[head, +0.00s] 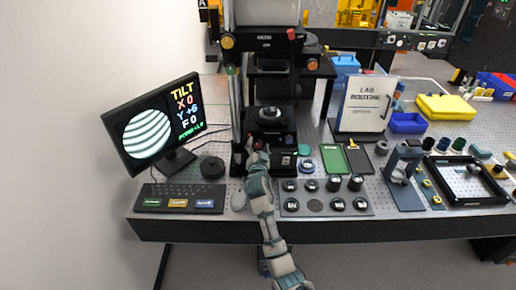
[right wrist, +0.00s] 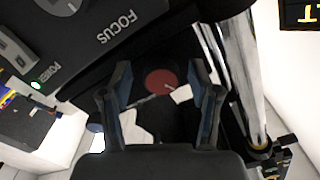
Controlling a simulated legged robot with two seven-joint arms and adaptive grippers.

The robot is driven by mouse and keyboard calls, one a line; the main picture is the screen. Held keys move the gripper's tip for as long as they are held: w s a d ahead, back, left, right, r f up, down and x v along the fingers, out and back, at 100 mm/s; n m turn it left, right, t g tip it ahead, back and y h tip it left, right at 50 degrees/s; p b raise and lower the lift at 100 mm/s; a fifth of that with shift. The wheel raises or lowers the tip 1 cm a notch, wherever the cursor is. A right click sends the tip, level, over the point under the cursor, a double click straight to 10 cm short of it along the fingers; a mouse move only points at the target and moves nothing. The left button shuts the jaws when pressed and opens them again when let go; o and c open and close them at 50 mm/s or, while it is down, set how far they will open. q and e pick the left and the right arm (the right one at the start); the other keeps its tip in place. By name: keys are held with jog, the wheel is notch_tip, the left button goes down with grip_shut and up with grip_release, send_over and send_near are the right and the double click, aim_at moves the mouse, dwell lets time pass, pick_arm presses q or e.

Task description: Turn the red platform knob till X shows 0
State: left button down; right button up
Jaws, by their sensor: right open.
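The monitor (head: 153,122) at the left in the head view reads TILT, X 0, Y +6, F 0, beside a round fringe pattern of curved stripes. The red platform knob (right wrist: 160,81) shows in the right wrist view as a red disc with a pale line. My right gripper (right wrist: 159,68) is open, with one finger on each side of the knob; I cannot tell whether either touches it. In the head view my right gripper (head: 258,153) is at the front of the black interferometer (head: 270,127) and mostly covers the knob. My left gripper is out of view.
A FOCUS panel (right wrist: 118,25) and a bright metal column (right wrist: 243,75) flank the gripper. A tray of round parts (head: 325,208) and a lab routine board (head: 366,103) are right.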

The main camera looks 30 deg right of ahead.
jog(key=v, duration=1.2)
jog(key=shift+f, duration=0.1)
jog(key=shift+s+f, duration=0.1)
dwell(1.2)
